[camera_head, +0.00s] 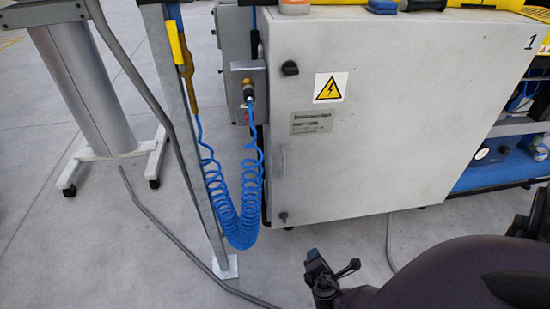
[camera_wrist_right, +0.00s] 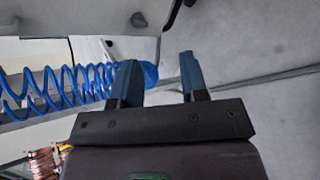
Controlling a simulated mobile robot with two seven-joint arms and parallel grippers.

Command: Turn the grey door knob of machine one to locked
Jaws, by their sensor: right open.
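The grey-white cabinet door (camera_head: 375,130) is on the machine marked 1. A dark knob (camera_head: 290,68) sits near the door's upper left corner, and a second dark knob (camera_head: 283,217) sits near its lower left corner. Which way they are turned is too small to read. My right gripper (camera_head: 332,266) is at the bottom of the head view, apart from the door, below and right of the lower knob. In the right wrist view its fingers (camera_wrist_right: 158,66) are spread with nothing between them. A dark knob (camera_wrist_right: 138,19) shows beyond them. My left gripper is not in view.
A coiled blue hose (camera_head: 238,200) hangs left of the door, and it shows behind the left finger in the right wrist view (camera_wrist_right: 55,88). A grey post (camera_head: 185,130) stands left of the hose. A cable lies on the floor below the door.

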